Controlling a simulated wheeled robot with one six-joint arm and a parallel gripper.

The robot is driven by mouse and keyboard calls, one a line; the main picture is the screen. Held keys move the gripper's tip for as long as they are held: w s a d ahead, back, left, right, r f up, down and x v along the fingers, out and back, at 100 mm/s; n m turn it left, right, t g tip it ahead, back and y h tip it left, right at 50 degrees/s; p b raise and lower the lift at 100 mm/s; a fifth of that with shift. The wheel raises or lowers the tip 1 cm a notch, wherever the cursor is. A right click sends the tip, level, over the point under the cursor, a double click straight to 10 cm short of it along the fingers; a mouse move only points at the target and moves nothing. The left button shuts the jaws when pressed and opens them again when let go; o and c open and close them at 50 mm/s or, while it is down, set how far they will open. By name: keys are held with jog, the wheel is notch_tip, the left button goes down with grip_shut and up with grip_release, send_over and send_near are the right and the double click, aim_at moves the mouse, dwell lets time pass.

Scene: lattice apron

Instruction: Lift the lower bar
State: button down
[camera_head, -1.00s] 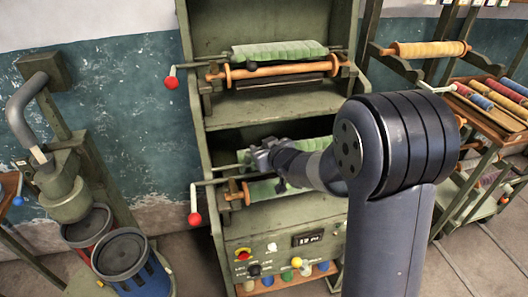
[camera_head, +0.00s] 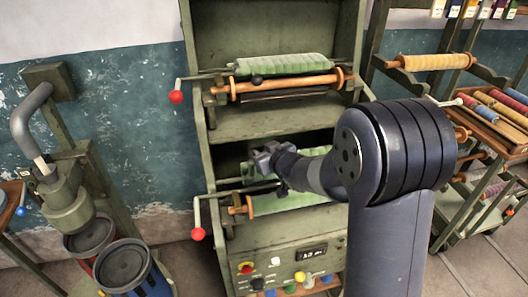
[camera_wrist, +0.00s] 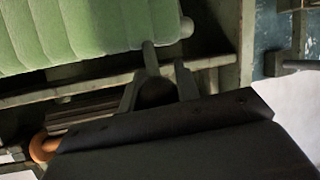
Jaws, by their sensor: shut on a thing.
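My gripper (camera_head: 270,162) is inside the lower bay of the green cabinet, in front of the lower green roll (camera_head: 290,201). In the wrist view its two fingers (camera_wrist: 157,88) close around a dark round knob (camera_wrist: 154,93). A short grey stem shows between the knob and the pale green roll (camera_wrist: 85,30). The lower bar (camera_head: 235,190) is a thin grey rod across the bay, largely hidden behind my arm in the head view. The knob appears to belong to this bar. A red-ball crank (camera_head: 198,234) hangs at the left of this bay.
The upper bay holds a similar green roll (camera_head: 285,65), an orange roller (camera_head: 290,84) and a red-ball crank (camera_head: 176,97). A control panel (camera_head: 290,268) is below. Buckets (camera_head: 125,265) stand left; a roller rack (camera_head: 430,62) and tray stand right.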

jog(key=c, duration=1.5)
grip_release()
jog(key=shift+d+f, duration=0.1)
jog(key=shift+f, duration=0.2)
jog(key=shift+o, duration=0.8)
jog(key=shift+w, duration=0.15)
jog(key=shift+o, duration=1.4)
jog(key=shift+r, duration=0.1)
jog(key=v, duration=1)
jog(key=shift+s+d, duration=0.15)
jog(key=shift+s, duration=0.2)
jog(key=shift+r, duration=0.15)
